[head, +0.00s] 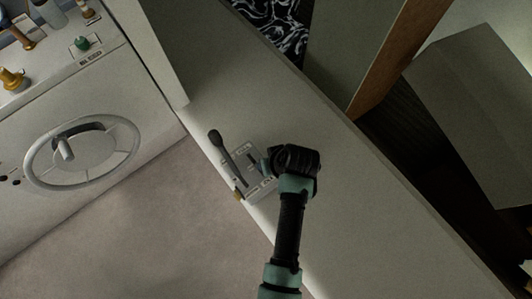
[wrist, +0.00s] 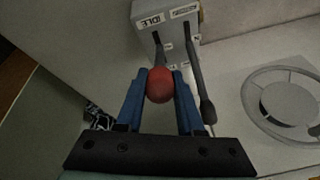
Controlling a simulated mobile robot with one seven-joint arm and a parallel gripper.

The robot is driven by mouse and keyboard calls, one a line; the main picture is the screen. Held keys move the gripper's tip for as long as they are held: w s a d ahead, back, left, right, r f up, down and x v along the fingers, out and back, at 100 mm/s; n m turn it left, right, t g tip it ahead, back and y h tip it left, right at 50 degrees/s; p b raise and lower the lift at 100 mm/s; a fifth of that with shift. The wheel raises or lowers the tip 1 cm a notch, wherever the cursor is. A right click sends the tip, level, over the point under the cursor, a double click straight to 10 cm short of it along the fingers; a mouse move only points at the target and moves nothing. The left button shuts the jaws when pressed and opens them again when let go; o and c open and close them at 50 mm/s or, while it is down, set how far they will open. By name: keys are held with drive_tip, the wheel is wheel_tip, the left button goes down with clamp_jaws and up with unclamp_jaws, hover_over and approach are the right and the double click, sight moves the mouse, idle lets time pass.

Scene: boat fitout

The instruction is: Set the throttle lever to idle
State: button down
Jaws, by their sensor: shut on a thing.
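The throttle control is a small pale box (head: 262,189) on the white ledge; it also shows in the wrist view (wrist: 172,48). One lever has a red knob (wrist: 160,85), with its dark stem running into the box near a label reading IDLE (wrist: 152,20). My gripper (wrist: 160,92) has its blue fingers shut on the red knob, one on each side. In the head view my gripper (head: 266,166) is at the box's right side and hides the knob. A second lever with a black knob (head: 214,135) stands beside it, apart from my fingers; it also shows in the wrist view (wrist: 207,111).
A second label (wrist: 183,10) on the box is hard to read. A white console with a round wheel (head: 82,153) stands to the left, with several small fittings on top. A grey box-like block (head: 470,110) is at the right. Open floor (head: 150,230) lies at lower left.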

drive_tip(key=shift+s+d+f, duration=0.35)
drive_tip(key=shift+s+d, duration=0.05)
drive_tip(key=shift+s, duration=0.15)
drive_tip(key=shift+s+d+f, duration=0.35)
drive_tip(key=shift+s+d, duration=0.05)
drive_tip(key=shift+s, duration=0.1)
drive_tip(key=c, duration=0.5)
unclamp_jaws()
drive_tip(key=shift+w+r, duration=0.1)
drive_tip(key=shift+a, duration=0.1)
drive_tip(key=shift+r, duration=0.1)
drive_tip(key=b+v, duration=0.1)
drive_tip(key=v, duration=1.1)
drive_tip(key=shift+s+r, duration=0.2)
drive_tip(key=shift+r, duration=0.1)
